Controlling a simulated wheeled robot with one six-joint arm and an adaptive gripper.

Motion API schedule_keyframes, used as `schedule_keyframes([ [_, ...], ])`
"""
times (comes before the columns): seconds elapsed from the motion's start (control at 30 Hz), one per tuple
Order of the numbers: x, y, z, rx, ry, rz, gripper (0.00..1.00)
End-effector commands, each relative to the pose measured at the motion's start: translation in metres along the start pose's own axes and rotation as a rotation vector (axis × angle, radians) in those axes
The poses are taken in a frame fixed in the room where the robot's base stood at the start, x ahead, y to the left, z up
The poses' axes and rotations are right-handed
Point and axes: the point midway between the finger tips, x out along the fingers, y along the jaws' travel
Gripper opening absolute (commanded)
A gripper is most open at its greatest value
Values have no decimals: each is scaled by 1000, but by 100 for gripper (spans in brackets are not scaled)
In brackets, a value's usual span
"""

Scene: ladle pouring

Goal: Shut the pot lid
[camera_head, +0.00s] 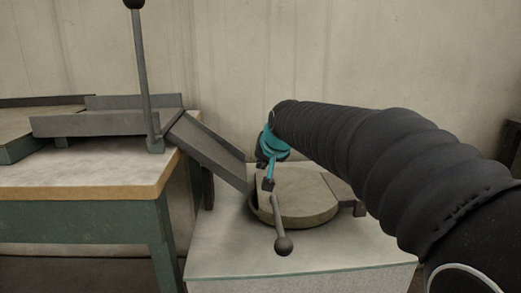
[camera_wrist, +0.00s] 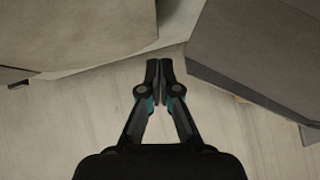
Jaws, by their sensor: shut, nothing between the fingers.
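The pot (camera_head: 252,208) stands on a white-topped stand, with its dark rim showing at the left. Its round beige lid (camera_head: 305,200) lies roughly flat over it; I cannot tell whether it is fully seated. A bar handle with a ball knob (camera_head: 283,243) hangs at the front left. In the wrist view, my gripper (camera_wrist: 159,66) is shut and empty, between a beige rounded surface, likely the lid or pot (camera_wrist: 70,30), and a grey slab.
A grey sloping chute (camera_head: 208,150) runs down from the left workbench (camera_head: 85,180) toward the pot; its slab seems close at right in the wrist view (camera_wrist: 255,50). An upright lever (camera_head: 143,75) stands on the bench. The stand's front top (camera_head: 225,255) is clear.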

Motion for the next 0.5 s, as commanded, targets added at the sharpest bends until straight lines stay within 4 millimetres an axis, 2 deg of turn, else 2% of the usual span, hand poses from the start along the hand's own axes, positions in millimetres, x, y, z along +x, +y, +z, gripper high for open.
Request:
schedule_keyframes([
  [0.2,24,3,23,5,-1,2,0],
  [0.5,38,4,38,5,-1,2,0],
])
